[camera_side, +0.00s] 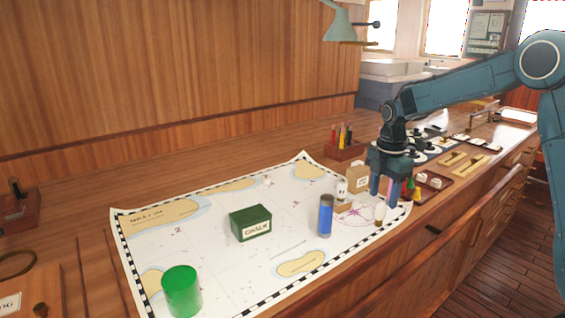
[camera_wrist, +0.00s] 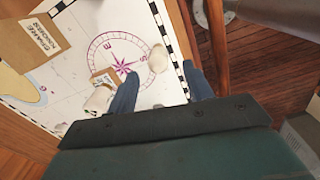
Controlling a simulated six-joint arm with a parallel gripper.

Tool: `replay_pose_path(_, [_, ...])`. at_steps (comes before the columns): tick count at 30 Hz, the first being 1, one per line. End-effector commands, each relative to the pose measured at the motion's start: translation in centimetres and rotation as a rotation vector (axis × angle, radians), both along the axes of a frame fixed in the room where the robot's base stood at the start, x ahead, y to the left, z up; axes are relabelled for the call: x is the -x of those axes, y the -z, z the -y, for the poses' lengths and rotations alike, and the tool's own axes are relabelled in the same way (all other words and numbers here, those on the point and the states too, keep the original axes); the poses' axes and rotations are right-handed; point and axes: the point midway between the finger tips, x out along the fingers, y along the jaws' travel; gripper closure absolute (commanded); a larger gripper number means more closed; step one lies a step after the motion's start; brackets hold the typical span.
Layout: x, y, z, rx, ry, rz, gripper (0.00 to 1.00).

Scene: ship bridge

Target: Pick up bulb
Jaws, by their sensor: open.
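A small whitish bulb (camera_side: 380,212) with a tan lower end stands on the chart near its right edge. In the wrist view the bulb (camera_wrist: 160,58) is a pale oval on the rim of the compass rose. My gripper (camera_side: 384,200) is open and points down just above and behind the bulb in the side view. In the wrist view its two fingers (camera_wrist: 160,88) lie on either side of the bulb's line, with the bulb beyond the tips and nothing between them.
A white item (camera_side: 342,188) and small tan block (camera_side: 343,207) sit left of my gripper, near a tan box (camera_side: 358,178). A blue cylinder (camera_side: 326,216), green chalk box (camera_side: 250,222) and green cylinder (camera_side: 182,291) stand on the chart (camera_side: 215,265). Red and green pieces stand right.

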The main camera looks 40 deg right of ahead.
Motion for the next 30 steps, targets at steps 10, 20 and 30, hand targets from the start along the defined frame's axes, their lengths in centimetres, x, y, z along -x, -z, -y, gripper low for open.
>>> replay_pose_path(10, [0.0, 1.0, 0.0, 0.0, 0.0, 0.001, 0.49])
replay_pose_path(20, [-0.1, 3.6, 0.2, 0.0, 0.001, -0.002, 0.49])
replay_pose_path(30, [-0.2, 6.1, 0.2, 0.0, 0.0, 0.001, 0.49])
